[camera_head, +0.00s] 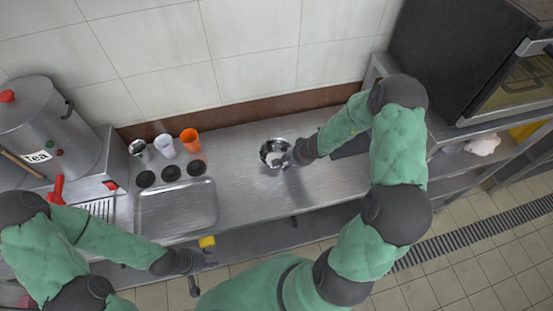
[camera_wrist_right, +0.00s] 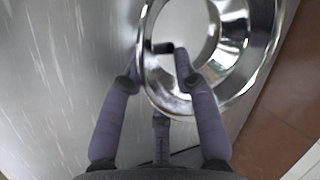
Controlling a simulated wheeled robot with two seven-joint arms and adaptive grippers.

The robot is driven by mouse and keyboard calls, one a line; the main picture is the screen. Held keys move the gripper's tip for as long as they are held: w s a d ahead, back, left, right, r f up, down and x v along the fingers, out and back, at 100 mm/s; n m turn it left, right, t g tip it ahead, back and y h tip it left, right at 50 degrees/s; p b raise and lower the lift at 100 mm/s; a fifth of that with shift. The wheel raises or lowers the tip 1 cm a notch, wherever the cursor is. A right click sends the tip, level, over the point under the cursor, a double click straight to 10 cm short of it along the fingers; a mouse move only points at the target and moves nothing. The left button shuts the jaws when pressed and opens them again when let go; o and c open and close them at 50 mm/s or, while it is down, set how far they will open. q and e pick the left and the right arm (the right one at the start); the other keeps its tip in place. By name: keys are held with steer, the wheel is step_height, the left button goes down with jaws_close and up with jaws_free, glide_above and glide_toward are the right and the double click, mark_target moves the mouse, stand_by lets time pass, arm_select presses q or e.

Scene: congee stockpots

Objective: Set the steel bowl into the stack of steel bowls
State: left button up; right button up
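A shiny steel bowl (camera_head: 266,148) is at the middle of the counter in the head view. In the right wrist view, polished steel bowl walls (camera_wrist_right: 240,45) fill the top centre; I cannot tell whether this is one bowl or several nested. My right gripper (camera_head: 287,158) is at the bowl's right side. In its wrist view, the gripper (camera_wrist_right: 158,65) has fingers either side of the near rim; a firm grip is not clear. My left gripper (camera_head: 193,272) hangs low by the counter's front edge, its fingers too small to read. No separate bowl stack is distinguishable.
A metal tray (camera_head: 177,207) lies left of the bowl, with several black discs (camera_head: 171,172) behind it. White (camera_head: 165,146) and orange (camera_head: 190,140) cups stand at the back. A tea urn (camera_head: 35,125) is far left. The counter (camera_head: 235,190) between tray and bowl is clear.

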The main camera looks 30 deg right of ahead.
jaws_close()
steer(key=shift+r, duration=0.1)
steer(key=shift+w+r, duration=0.1)
steer(key=shift+r, duration=0.4)
step_height(320, 180, up, 2)
steer(key=shift+r+p, duration=0.15)
steer(key=shift+p, duration=0.7)
steer(key=s+a+r, duration=0.7)
steer(key=s+r, duration=0.2)
steer(key=s, duration=0.2)
steer(key=shift+s+a+r, duration=0.3)
steer(key=shift+s+a, duration=0.05)
steer(key=shift+a, duration=0.05)
steer(key=shift+w, duration=0.1)
